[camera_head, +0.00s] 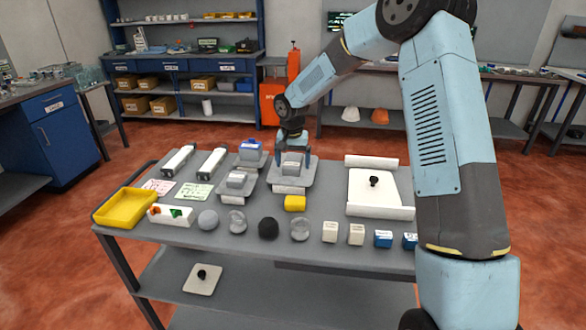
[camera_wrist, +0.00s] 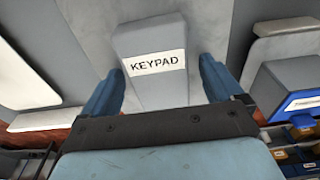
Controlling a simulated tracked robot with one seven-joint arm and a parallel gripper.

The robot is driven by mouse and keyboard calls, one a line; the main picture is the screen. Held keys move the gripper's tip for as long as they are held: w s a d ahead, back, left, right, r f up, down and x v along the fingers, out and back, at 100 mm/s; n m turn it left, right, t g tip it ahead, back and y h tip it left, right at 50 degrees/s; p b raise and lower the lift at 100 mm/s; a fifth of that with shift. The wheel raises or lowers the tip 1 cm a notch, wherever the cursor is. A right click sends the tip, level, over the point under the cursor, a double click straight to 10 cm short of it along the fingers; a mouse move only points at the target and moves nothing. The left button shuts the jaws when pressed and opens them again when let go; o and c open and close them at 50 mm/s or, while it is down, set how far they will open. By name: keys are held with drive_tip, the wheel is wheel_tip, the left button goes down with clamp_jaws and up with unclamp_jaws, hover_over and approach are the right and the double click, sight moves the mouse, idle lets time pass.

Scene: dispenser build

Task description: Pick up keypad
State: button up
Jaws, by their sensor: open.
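The keypad (camera_wrist: 155,42) is a pale grey block with a white label reading "KEYPAD", seen close up in the wrist view. In the head view it appears as a small grey block (camera_head: 291,170) on a grey stand (camera_head: 294,185) on the table. My gripper (camera_head: 292,158) is directly above it. In the wrist view my gripper (camera_wrist: 160,78) is open, with one blue finger on each side of the keypad. I cannot tell whether the fingers touch it.
A similar grey block (camera_head: 237,181) and a blue-and-white box (camera_head: 250,150) stand to the left on the grey table (camera_head: 225,254). A yellow block (camera_head: 295,203) sits in front. Spheres and small cubes line the front edge. A yellow tray (camera_head: 124,209) is at far left.

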sight(294, 160)
drive_tip(key=c, duration=1.2)
drive_tip(key=shift+o, duration=0.2)
drive_tip(key=r, duration=0.4)
drive_tip(key=shift+s+d, duration=0.1)
drive_tip(key=shift+s, duration=0.1)
drive_tip(key=s+r, duration=0.2)
drive_tip(key=s+d+r, duration=0.1)
drive_tip(key=s+r, duration=0.1)
drive_tip(key=r, duration=0.1)
drive_tip(key=shift+s+r, duration=0.3)
drive_tip(key=shift+s, duration=0.1)
drive_tip(key=s+d+r, duration=0.2)
drive_tip(key=s+r, duration=0.1)
drive_tip(key=s, duration=0.5)
drive_tip(key=shift+s+r, duration=0.2)
drive_tip(key=shift+r, duration=0.05)
drive_tip(key=shift+d, duration=0.1)
